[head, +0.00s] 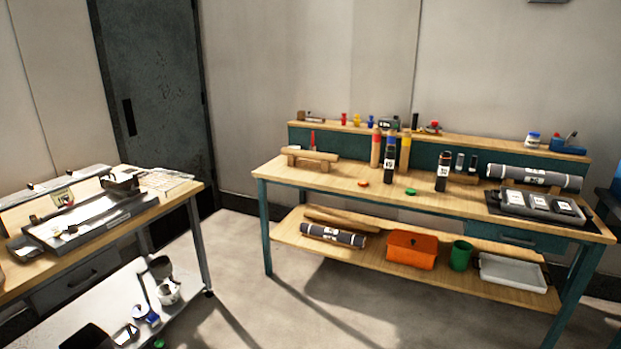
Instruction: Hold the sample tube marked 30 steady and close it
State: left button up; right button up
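Several upright tubes stand on the workbench (330,187) at the right. A dark tube with a white label (390,160) stands between a brown tube with a red top (376,150) and a brown tube with a yellow top (405,152). Another dark tube with a white label (443,172) stands further right. The label numbers are too small to read surely, so I cannot tell which tube is marked 30. A red cap (363,183) and a green cap (410,191) lie on the bench in front. Neither of my grippers is in view.
Grey rolls (520,175) lie at the bench's right, behind a dark tray (540,206). A wooden rack (310,157) stands at its left. An orange bin (411,250) and a green cup (460,256) are on the lower shelf. Open floor lies between this bench and the left table (150,208).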

aim_at(444, 162)
jog(key=i, duration=1.4)
jog(key=i+j+z, duration=0.1)
jog(key=i+z, duration=0.3)
jog(key=i+j+z, duration=0.4)
jog(key=i, duration=0.2)
jog(key=i+j+z, duration=0.25)
jog(key=i+z, duration=0.15)
jog(key=i+j+z, duration=0.4)
jog(key=j, duration=0.15)
jog(key=i+j+z, duration=0.3)
jog(key=j+z, duration=0.15)
jog(key=j, duration=0.15)
